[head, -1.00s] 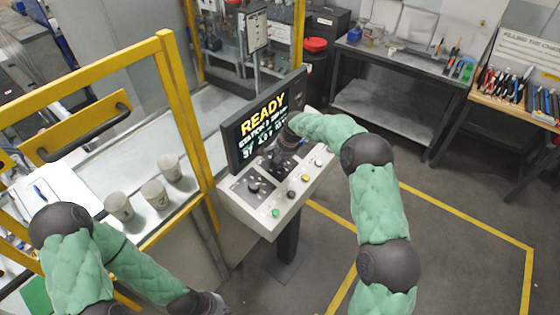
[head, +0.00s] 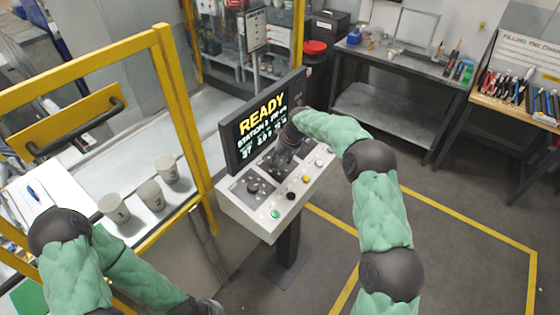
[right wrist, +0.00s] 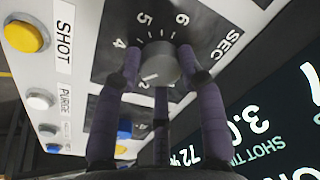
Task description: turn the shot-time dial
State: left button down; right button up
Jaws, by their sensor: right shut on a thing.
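The shot-time dial (right wrist: 158,65) is a grey knob with a pointer mark, on a dark plate with numbers and "SEC" around it in the right wrist view. My right gripper (right wrist: 160,72) is shut on this dial, with purple fingers on either side of it. In the head view my right gripper (head: 284,158) is at the control panel (head: 234,207), and it hides the dial there. My left gripper (head: 208,307) is at the bottom edge of the head view, mostly cut off, and its fingers cannot be made out.
A screen (head: 262,122) reading "READY" stands behind the panel. Another black knob (head: 253,187), a green button (head: 275,214) and a yellow button (head: 306,179) are close by on the panel. Several grey cups (head: 150,194) stand left, behind a yellow frame (head: 186,120).

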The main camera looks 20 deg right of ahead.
jog(key=n, duration=0.4)
jog(key=shift+n+b, duration=0.3)
jog(key=shift+b, duration=0.05)
jog(key=shift+n, duration=1.7)
jog(key=shift+n+g, duration=0.3)
jog(key=o, duration=1.1)
jog(key=shift+o, duration=0.2)
jog(key=shift+r, duration=0.1)
jog(key=v, duration=1.1)
jog(key=shift+d+r, duration=0.3)
